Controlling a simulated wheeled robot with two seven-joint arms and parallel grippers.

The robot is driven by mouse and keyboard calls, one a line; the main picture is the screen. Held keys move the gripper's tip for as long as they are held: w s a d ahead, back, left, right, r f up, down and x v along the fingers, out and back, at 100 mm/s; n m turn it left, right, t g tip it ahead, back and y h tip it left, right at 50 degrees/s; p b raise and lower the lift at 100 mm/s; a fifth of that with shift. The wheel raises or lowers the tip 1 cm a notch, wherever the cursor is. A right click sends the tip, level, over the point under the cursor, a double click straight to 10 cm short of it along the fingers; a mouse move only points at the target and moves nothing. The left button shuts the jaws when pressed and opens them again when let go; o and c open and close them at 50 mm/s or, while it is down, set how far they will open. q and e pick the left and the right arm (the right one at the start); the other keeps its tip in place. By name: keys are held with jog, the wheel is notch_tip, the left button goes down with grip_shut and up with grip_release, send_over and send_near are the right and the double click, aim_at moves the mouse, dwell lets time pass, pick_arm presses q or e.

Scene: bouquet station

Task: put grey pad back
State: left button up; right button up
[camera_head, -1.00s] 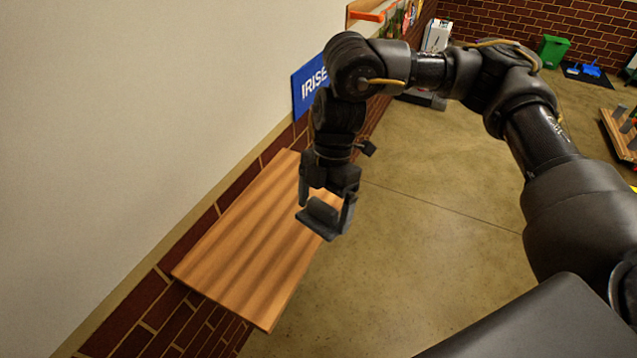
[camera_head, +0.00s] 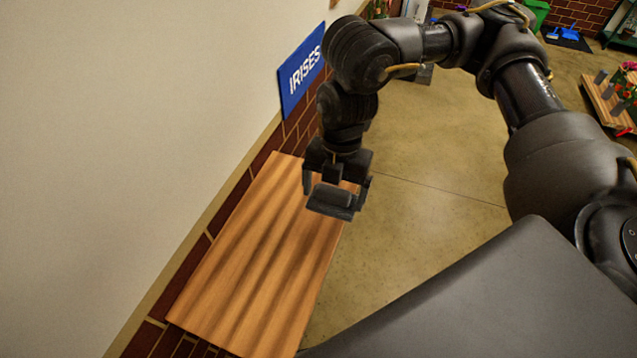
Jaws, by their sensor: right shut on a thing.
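A dark grey pad (camera_head: 332,203) is between the fingers of my right gripper (camera_head: 336,190), which is shut on it. The gripper points down over the far right part of a wooden shelf (camera_head: 245,270) on the wall. I cannot tell the height of the pad above the shelf. The rest of the shelf's top shows bare. My left gripper is not in view.
A blue sign reading IRISES (camera_head: 302,74) is on the wall behind the shelf. Open floor (camera_head: 430,190) lies to the right of the shelf. A wooden rack (camera_head: 606,100) with flowers stands at the far right. A green bin (camera_head: 537,12) is at the back.

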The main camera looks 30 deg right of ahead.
jog(key=w+d+f, duration=0.1)
jog(key=w+f, duration=0.1)
jog(key=w, duration=0.1)
jog(key=w+d+f+p, duration=0.1)
jog(key=w+f, duration=0.2)
jog(key=w, duration=0.1)
jog(key=w+d+f, duration=0.1)
jog(key=w+f, duration=0.2)
jog(key=w, duration=0.1)
jog(key=shift+f+p, duration=0.1)
jog(key=shift+p, duration=0.25)
jog(key=shift+w+f, duration=0.25)
jog(key=shift+w+d+f, duration=0.1)
jog(key=shift+w+f, duration=0.1)
jog(key=shift+f, duration=0.05)
notch_tip(320, 180, down, 3)
jog(key=shift+w+f, duration=0.15)
jog(key=o, duration=0.6)
pick_arm(q)
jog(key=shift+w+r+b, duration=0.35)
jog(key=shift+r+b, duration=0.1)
jog(key=shift+b, duration=0.05)
pick_arm(e)
jog(key=r, duration=0.4)
jog(key=d+r, duration=0.1)
jog(key=r, duration=0.3)
jog(key=w+r, duration=0.1)
jog(key=r, duration=0.3)
jog(key=shift+d, duration=0.2)
